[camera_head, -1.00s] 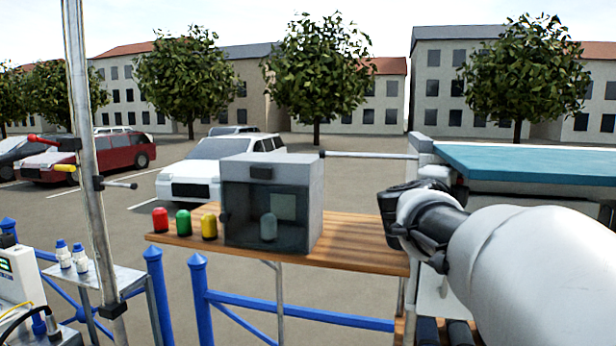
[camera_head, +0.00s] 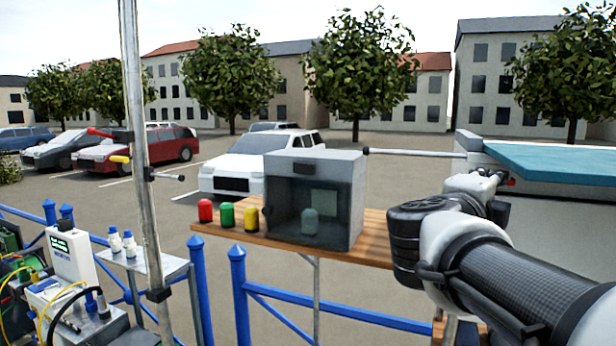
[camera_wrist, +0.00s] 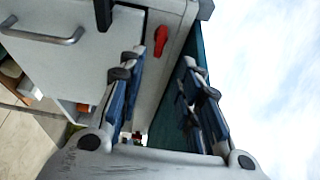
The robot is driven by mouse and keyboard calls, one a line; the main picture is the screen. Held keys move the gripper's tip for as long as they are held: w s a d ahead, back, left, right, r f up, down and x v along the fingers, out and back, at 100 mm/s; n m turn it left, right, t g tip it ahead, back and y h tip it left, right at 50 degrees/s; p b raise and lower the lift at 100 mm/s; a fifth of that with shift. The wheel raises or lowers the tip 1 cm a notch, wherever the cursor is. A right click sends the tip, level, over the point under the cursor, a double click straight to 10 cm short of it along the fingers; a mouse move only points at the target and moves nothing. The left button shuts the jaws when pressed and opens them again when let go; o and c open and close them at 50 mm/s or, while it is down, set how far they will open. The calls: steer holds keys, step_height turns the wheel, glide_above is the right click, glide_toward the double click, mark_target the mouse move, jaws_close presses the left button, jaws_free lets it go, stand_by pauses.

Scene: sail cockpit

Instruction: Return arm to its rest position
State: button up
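My gripper (camera_wrist: 160,72) shows in the wrist view with its two blue-and-grey fingers apart and nothing between them. Beyond the fingers are a pale cabinet front and a teal edge. In the head view my arm reaches in from the lower right. Its end (camera_head: 482,183) is small and partly hidden behind my arm links, beside the teal-topped counter (camera_head: 560,160). I cannot tell from these views whether it touches the counter.
A grey box (camera_head: 345,190) with a glass front stands on a wooden shelf (camera_head: 375,250), with red (camera_head: 205,211), green (camera_head: 227,215) and yellow (camera_head: 251,218) capped items beside it. A metal pole (camera_head: 140,180) rises at left. A red handle (camera_wrist: 161,40) is near my fingers.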

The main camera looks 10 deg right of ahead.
steer(key=shift+v, duration=1.05)
steer(key=w+a+f+n+t+y+b, duration=0.1)
steer(key=a+f+n+t+y+b, duration=0.4)
steer(key=a+f+n+y+b, duration=1.45)
steer(key=s+a+f+n+g+h+b, duration=0.1)
steer(key=s+a+f+n+g, duration=0.2)
steer(key=f, duration=0.8)
steer(key=s+a+f+n+g+h+b, duration=0.1)
steer(key=s+a+f+n+g+h, duration=0.2)
steer(key=f, duration=0.8)
steer(key=s+d+f+n+g+b, duration=0.1)
steer(key=s+d+f+g+b, duration=0.1)
steer(key=s+f, duration=0.5)
steer(key=s+d+f+n+g+b, duration=0.2)
steer(key=s+f+g+b, duration=0.1)
steer(key=s+f, duration=0.5)
step_height(320, 180, down, 3)
steer(key=shift+d+r+h+b, duration=0.1)
steer(key=shift+d+h+b, duration=0.15)
steer(key=shift+h+b, duration=0.35)
